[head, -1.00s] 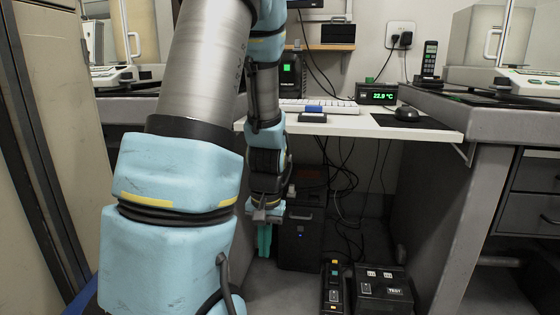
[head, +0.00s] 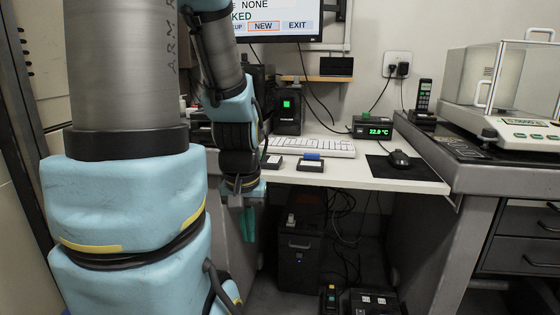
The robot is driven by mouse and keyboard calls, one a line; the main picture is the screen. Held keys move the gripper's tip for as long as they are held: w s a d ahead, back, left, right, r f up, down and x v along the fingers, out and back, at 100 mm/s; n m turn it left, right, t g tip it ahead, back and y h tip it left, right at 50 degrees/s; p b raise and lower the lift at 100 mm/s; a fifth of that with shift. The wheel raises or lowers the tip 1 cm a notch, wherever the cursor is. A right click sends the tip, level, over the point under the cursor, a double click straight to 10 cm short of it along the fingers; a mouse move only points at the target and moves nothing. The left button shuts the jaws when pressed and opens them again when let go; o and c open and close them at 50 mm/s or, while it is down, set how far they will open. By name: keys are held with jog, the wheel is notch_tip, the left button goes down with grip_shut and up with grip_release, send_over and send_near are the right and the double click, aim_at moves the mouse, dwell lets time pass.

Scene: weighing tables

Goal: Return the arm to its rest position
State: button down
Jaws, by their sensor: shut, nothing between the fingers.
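My arm, with light blue joint covers and a grey metal link, fills the left side of the head view and hangs downward. My gripper (head: 249,224) has teal fingers that point down. It is shut and empty. It hangs in front of the white desk's (head: 400,180) left part, with its fingers below the desktop level. It looks apart from the desk, though the arm hides part of the desk's left end.
A keyboard (head: 318,148), a mouse (head: 399,159) and a temperature display (head: 372,128) are on the desk. A balance (head: 528,131) stands on the right table. A black computer case (head: 299,255) and cables are below. Black boxes (head: 370,301) stand on the floor.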

notch_tip(320, 180, up, 26)
jog(key=p, duration=2.3)
jog(key=shift+f, duration=0.15)
dwell(2.7)
